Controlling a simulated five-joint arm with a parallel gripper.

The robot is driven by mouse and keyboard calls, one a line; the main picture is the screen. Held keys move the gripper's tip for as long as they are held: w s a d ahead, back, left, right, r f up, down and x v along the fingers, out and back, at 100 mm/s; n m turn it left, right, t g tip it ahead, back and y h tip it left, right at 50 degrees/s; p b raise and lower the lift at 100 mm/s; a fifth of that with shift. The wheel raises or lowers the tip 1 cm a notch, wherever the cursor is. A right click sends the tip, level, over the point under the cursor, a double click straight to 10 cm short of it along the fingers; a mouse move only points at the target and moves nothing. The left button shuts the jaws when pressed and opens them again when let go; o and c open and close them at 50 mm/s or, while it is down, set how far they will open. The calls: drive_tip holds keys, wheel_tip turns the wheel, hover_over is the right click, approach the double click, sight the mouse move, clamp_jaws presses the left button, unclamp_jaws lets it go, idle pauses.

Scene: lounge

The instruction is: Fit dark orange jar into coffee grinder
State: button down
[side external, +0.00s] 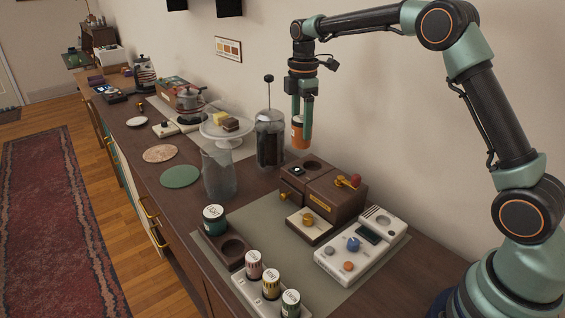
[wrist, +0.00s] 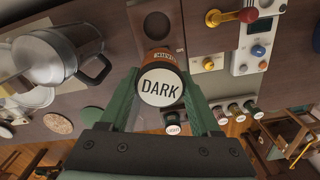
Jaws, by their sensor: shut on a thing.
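The dark orange jar (side external: 299,133) hangs upright in my gripper (side external: 301,143), which is shut on it. In the wrist view its white lid reads "DARK" (wrist: 162,88), between my green fingers (wrist: 163,95). The coffee grinder (side external: 341,192) is a brown box on the grey mat, with a round recess (side external: 312,165) in its top and a red-knobbed lever. The jar is above the grinder's far left side and appears apart from it. In the wrist view the recess (wrist: 157,26) is clear of the jar, toward the top of the picture. The jar's underside is hidden.
A French press (side external: 270,140) and a glass pitcher (side external: 218,174) stand left of the grinder. Several small jars fill a white rack (side external: 248,290) in front. A white panel with knobs (side external: 361,246) lies at right.

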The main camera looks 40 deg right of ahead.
drive_tip(key=shift+m, duration=0.4)
drive_tip(key=shift+s+d+f, duration=0.1)
drive_tip(key=shift+d+f, duration=0.6)
drive_tip(key=shift+f, duration=0.45)
drive_tip(key=shift+w+d+f, duration=0.1)
drive_tip(key=shift+d+f, duration=0.65)
drive_tip(key=shift+f, duration=0.4)
drive_tip(key=shift+s+d+f, duration=0.1)
drive_tip(key=shift+d+f, duration=0.6)
drive_tip(key=shift+f, duration=0.45)
drive_tip(key=shift+f, duration=1.35)
unclamp_jaws()
drive_tip(key=shift+r, duration=0.1)
wheel_tip(320, 180, up, 7)
drive_tip(key=shift+r, duration=0.2)
